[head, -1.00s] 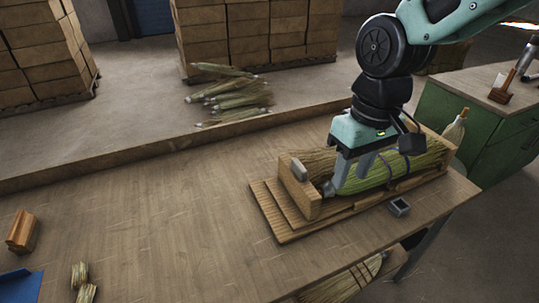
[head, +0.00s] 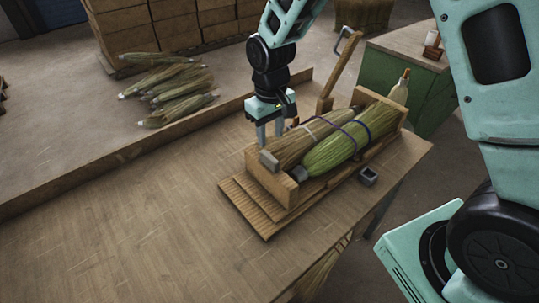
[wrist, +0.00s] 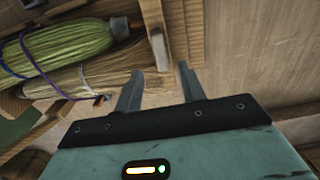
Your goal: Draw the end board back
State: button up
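The end board (head: 262,176) stands upright at the near left end of the wooden cradle (head: 243,205), with a grey block (head: 269,160) on its top. In the wrist view the end board (wrist: 158,48) lies just beyond my fingertips. A tan bundle (head: 297,148) and a green bundle (head: 328,153) lie side by side in the cradle, with a purple band and a pale band around them. My gripper (head: 271,146) is open and empty, pointing down at the cradle's far side near the end board. I cannot tell whether it touches the board.
A wooden lever (head: 341,70) with a metal loop rises behind the cradle. The bench (head: 120,235) is clear to the left. Loose bundles (head: 172,85) lie beyond its edge.

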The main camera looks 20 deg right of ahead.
aim_at(271, 157)
notch_tip(271, 157, down, 10)
jog(key=shift+r+p, duration=0.25)
jog(key=shift+p, duration=0.65)
